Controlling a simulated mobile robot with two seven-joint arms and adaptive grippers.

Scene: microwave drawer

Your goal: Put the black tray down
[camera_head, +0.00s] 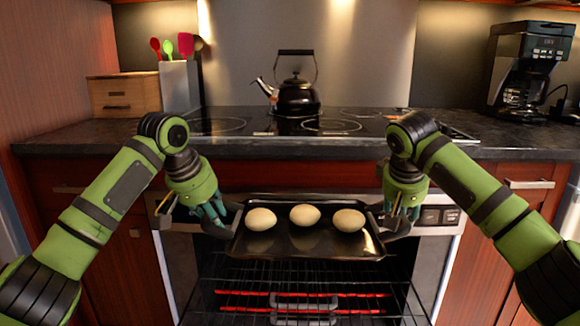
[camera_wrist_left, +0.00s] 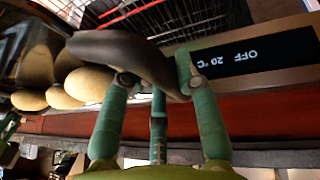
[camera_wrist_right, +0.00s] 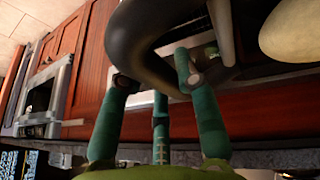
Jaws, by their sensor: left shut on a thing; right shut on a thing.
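The black tray (camera_head: 280,240) carries three pale round buns (camera_head: 305,215) in a row. It is held level in front of the open oven, above the wire rack. My left gripper (camera_head: 220,218) is shut on the tray's left handle, which shows close in the left wrist view (camera_wrist_left: 120,52). My right gripper (camera_head: 398,215) is shut on the tray's right handle, which shows in the right wrist view (camera_wrist_right: 140,45). The oven (camera_head: 310,290) has wire racks (camera_head: 250,277) and glowing red heating elements (camera_head: 350,295) below the tray.
The black cooktop (camera_head: 360,124) is above and behind the tray, with a black kettle (camera_head: 298,98) on it. A coffee maker (camera_head: 527,70) stands at the right of the counter. A wooden box (camera_head: 125,95) and a utensil holder (camera_head: 180,86) stand at the left.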

